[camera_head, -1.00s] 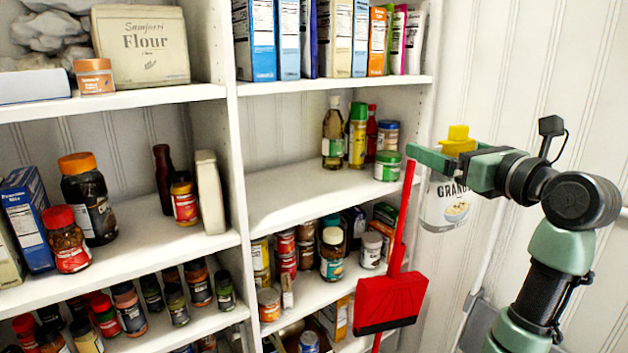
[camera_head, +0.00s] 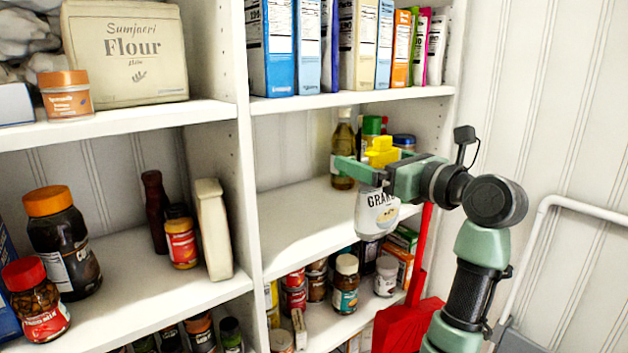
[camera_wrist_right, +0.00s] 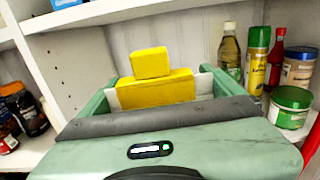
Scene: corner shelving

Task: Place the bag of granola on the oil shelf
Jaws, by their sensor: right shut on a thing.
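The bag of granola (camera_head: 377,212) is white with a bowl picture and hangs below my right gripper (camera_head: 362,172). My right gripper is shut on its top, where a yellow part (camera_head: 382,152) sticks up. The yellow part also shows between the fingers in the right wrist view (camera_wrist_right: 155,92). The bag is at the front of the oil shelf (camera_head: 300,225), in front of its right part. On that shelf stand an oil bottle (camera_head: 342,155) and other bottles, partly hidden by the gripper; the right wrist view shows the oil bottle (camera_wrist_right: 229,55) clearly. My left gripper is not in view.
The left and middle of the oil shelf are bare. Boxes and packets (camera_head: 340,45) stand on the shelf above, jars (camera_head: 346,285) on the one below. A red broom or dustpan (camera_head: 405,325) stands at the shelving's right front.

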